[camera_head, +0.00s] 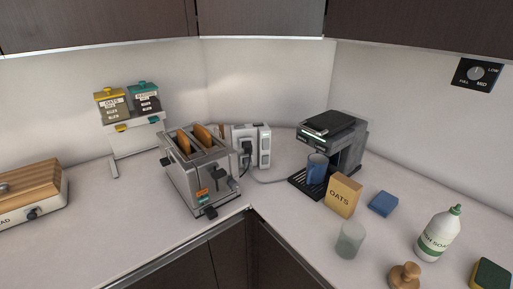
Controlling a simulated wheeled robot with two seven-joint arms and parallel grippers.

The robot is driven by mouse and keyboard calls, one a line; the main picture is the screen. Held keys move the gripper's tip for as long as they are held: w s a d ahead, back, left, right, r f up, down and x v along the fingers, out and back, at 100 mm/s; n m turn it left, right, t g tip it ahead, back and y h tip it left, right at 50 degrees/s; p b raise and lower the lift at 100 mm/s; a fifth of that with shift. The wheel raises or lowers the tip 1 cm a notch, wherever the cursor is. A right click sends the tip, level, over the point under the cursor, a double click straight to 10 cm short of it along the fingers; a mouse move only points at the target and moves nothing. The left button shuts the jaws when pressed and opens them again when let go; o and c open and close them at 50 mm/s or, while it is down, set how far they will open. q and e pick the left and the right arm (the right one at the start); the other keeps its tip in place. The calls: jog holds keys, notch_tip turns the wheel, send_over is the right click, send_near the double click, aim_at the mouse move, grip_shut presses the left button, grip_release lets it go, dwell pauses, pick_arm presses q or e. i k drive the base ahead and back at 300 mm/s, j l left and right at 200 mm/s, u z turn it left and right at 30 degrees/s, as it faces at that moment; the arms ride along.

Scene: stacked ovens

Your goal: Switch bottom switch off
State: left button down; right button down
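A white socket unit (251,131) stands in the corner behind the toaster. A black plug sits in its left face, and a column of small switches (265,143) shows on its right side. The switches are too small to tell which are on or off. The toaster hides part of the unit's left side. Neither my left nor my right gripper is in view.
A silver toaster (200,180) with bread in it stands in front of the unit. A black coffee machine (347,145) with a blue mug (316,170) is to the right.

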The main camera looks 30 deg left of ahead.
aim_at(265, 158)
jog(key=k+j, duration=0.45)
jog(key=j, duration=0.2)
jog(key=u, duration=1.7)
jog(key=j, duration=0.1)
